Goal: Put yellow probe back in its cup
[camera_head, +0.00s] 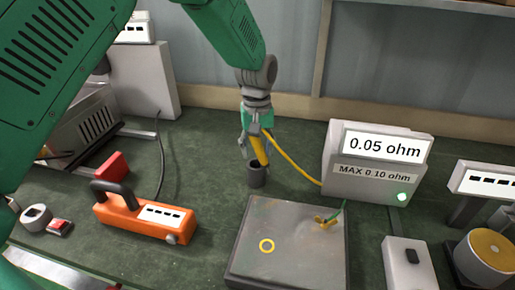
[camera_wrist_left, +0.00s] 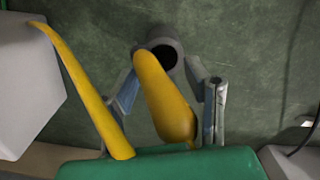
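The yellow probe (camera_head: 259,151) is tilted, with its lower end at the mouth of a small dark grey cup (camera_head: 257,177) on the bench. In the left wrist view the probe (camera_wrist_left: 166,98) lies between the fingers and covers the left part of the opening of the cup (camera_wrist_left: 168,50). How deep it sits in the cup I cannot tell. My left gripper (camera_head: 255,148) points down over the cup. Its fingers (camera_wrist_left: 168,95) stand on both sides of the probe, with a gap showing on the right. My right gripper is not in view.
A yellow cable (camera_head: 295,168) runs from the probe to the ohm meter (camera_head: 372,160), which reads 0.05 ohm. A grey metal plate (camera_head: 292,245) lies in front of the cup. An orange handled device (camera_head: 146,217) stands to the left. Green bench top is free around the cup.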

